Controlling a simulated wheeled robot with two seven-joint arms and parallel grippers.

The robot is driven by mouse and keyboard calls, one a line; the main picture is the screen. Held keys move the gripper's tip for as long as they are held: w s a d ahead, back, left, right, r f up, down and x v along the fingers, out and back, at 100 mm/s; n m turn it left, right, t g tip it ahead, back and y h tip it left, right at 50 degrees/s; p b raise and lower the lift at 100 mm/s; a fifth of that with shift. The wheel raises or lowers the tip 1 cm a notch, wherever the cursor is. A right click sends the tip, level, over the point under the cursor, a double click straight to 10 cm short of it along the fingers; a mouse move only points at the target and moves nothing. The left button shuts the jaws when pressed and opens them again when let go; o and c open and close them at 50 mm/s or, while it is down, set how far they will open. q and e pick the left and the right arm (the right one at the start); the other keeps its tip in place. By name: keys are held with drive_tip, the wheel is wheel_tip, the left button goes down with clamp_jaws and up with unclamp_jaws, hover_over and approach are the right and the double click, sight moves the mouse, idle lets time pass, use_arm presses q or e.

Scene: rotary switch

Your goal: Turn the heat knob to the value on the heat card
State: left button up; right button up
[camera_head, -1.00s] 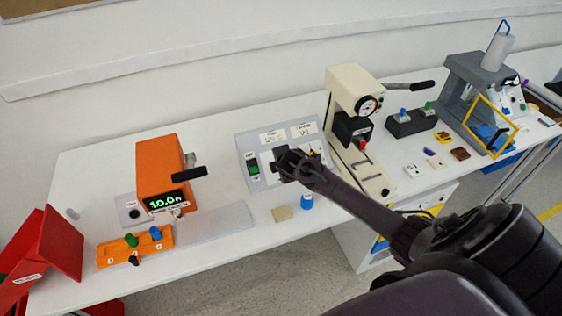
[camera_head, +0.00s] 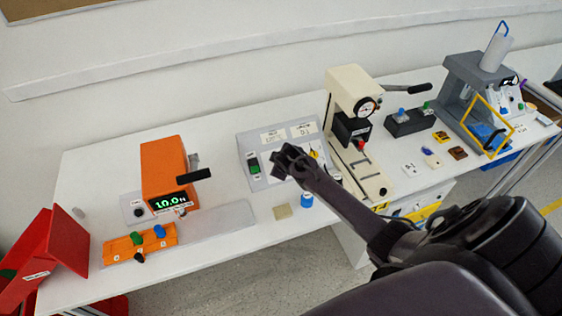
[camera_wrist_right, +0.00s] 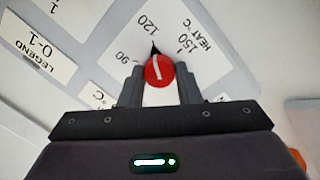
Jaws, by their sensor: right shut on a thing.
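The heat knob (camera_wrist_right: 159,70) is red with a white line and sits on the grey control panel (camera_head: 244,145). In the right wrist view its black pointer (camera_wrist_right: 154,47) points close to the printed 120, with 90 and 150 on either side. My right gripper (camera_wrist_right: 160,88) is shut on the knob, one finger on each side. In the head view the right gripper (camera_head: 282,162) hides the knob. Two white cards (camera_head: 272,136) (camera_head: 301,130) are at the panel's top; their writing is too small to read. My left gripper is not in view.
A green switch (camera_head: 254,166) is on the panel's left. A cream press (camera_head: 350,95) stands close on the right. An orange device (camera_head: 164,165) showing 10.0 stands left. A blue cap (camera_head: 306,200) and beige block (camera_head: 282,212) lie near the front edge.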

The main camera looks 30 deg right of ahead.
idle(0.3)
drive_tip(key=o, duration=0.7)
drive_tip(key=v, duration=0.7)
drive_tip(key=shift+s+r+b, duration=0.25)
drive_tip(key=shift+r+b, duration=0.05)
drive_tip(key=shift+b, duration=0.05)
drive_tip(key=shift+a, duration=0.1)
